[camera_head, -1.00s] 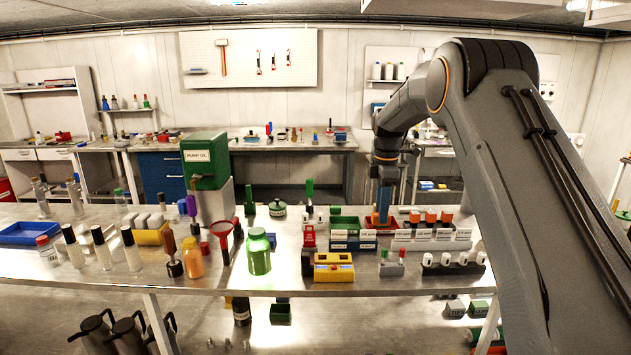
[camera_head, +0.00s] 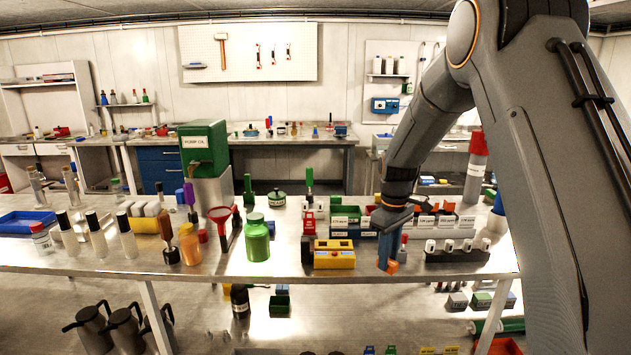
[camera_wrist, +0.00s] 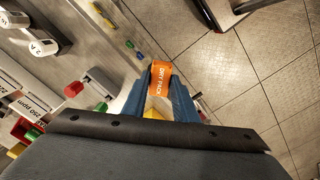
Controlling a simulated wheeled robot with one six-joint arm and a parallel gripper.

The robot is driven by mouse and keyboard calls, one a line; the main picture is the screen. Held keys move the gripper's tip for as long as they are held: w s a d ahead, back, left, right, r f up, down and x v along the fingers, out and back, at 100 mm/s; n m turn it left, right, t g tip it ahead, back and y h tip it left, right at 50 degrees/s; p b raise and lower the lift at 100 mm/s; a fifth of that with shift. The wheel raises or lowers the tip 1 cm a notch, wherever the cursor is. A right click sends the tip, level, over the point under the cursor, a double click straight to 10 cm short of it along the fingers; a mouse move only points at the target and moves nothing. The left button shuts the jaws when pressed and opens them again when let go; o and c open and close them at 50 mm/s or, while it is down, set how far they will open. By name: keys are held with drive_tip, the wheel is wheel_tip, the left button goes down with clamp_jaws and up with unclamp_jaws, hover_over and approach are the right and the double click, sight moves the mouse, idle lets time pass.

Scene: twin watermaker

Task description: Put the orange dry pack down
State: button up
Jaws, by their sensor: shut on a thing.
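The orange dry pack (camera_wrist: 159,78) is held between the blue fingers of my gripper (camera_wrist: 162,92) in the wrist view, with its "DRY PACK" label showing. In the head view my gripper (camera_head: 388,262) points down at the front edge of the steel bench (camera_head: 200,262), and the orange dry pack (camera_head: 393,267) shows as a small orange patch at the fingertips. The wrist view shows floor tiles beyond the pack. I cannot tell from the head view how high the pack is above the bench edge.
A yellow block (camera_head: 334,255) stands left of my gripper, and a dark rack with white-capped items (camera_head: 457,251) stands to its right. Green bins (camera_head: 345,216) and a labelled white rack (camera_head: 436,222) are behind. The front strip of bench between yellow block and rack looks narrow.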

drive_tip(key=s+f+m+b, duration=0.4)
drive_tip(key=s+f+m, duration=0.4)
drive_tip(key=s+f, duration=0.6)
drive_tip(key=f, duration=0.7)
drive_tip(key=shift+s+f, duration=0.35)
